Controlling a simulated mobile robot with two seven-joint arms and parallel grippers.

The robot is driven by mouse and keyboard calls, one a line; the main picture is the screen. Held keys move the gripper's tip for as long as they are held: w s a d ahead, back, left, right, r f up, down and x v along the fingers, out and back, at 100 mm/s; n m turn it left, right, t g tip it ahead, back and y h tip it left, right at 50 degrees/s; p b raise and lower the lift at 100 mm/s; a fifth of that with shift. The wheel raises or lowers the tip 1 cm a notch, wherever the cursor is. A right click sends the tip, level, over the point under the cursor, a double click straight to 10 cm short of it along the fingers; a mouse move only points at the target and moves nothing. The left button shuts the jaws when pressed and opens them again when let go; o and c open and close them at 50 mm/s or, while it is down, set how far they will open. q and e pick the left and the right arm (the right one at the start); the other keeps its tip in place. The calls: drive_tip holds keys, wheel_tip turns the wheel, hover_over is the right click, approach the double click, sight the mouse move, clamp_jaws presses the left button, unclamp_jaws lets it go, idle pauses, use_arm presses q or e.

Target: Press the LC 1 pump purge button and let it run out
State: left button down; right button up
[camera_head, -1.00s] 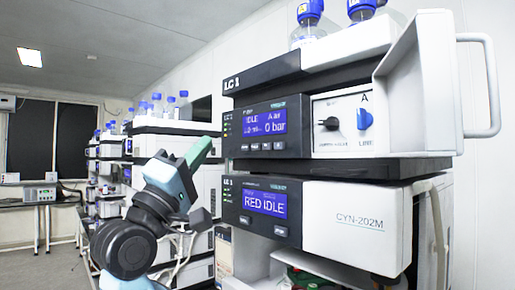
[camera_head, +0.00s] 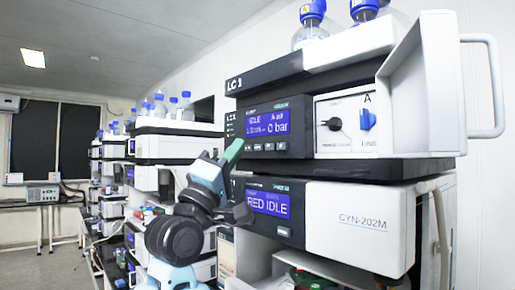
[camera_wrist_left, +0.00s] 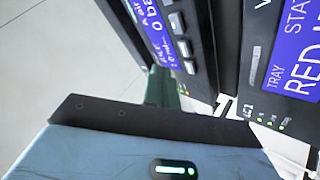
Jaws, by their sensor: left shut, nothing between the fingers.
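The LC 1 pump (camera_head: 245,105) is the upper dark-fronted module of the near stack. Its blue pump display (camera_head: 268,121) reads IDLE, A air and 0 bar. A row of small grey buttons (camera_head: 268,146) lies under it; their labels are too small to read. The buttons show at an angle in the left wrist view (camera_wrist_left: 184,47). My left gripper (camera_head: 232,152) is shut and empty, its green fingertips just left of the pump's lower left corner, near the button row. In the wrist view the green fingers (camera_wrist_left: 163,88) are partly hidden; I cannot tell whether they touch the panel.
Below the pump is a module with a display (camera_head: 268,204) reading RED IDLE and a white CYN-202M door (camera_head: 358,222). Right of the pump display are a black knob and a blue knob (camera_head: 367,120). A white handle (camera_head: 495,90) juts out at right. More stacks stand behind left.

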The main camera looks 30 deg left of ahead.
use_arm(q)
drive_tip(key=shift+w+d, duration=0.2)
drive_tip(key=shift+w, duration=0.25)
drive_tip(key=shift+w+d, duration=0.2)
drive_tip(key=shift+w, duration=0.25)
drive_tip(key=shift+w, duration=0.1)
idle(1.4)
drive_tip(key=shift+w+d, duration=0.2)
drive_tip(key=shift+w, duration=0.1)
drive_tip(key=shift+w+d, duration=0.15)
drive_tip(key=shift+w, duration=0.25)
idle(1.0)
drive_tip(key=shift+s, duration=0.1)
drive_tip(key=shift+s+a, duration=0.35)
drive_tip(key=shift+s, duration=0.35)
drive_tip(key=s, duration=0.1)
drive_tip(key=s+a, duration=0.1)
drive_tip(key=s, duration=0.1)
drive_tip(key=s+a, duration=0.1)
drive_tip(key=shift+s, duration=0.3)
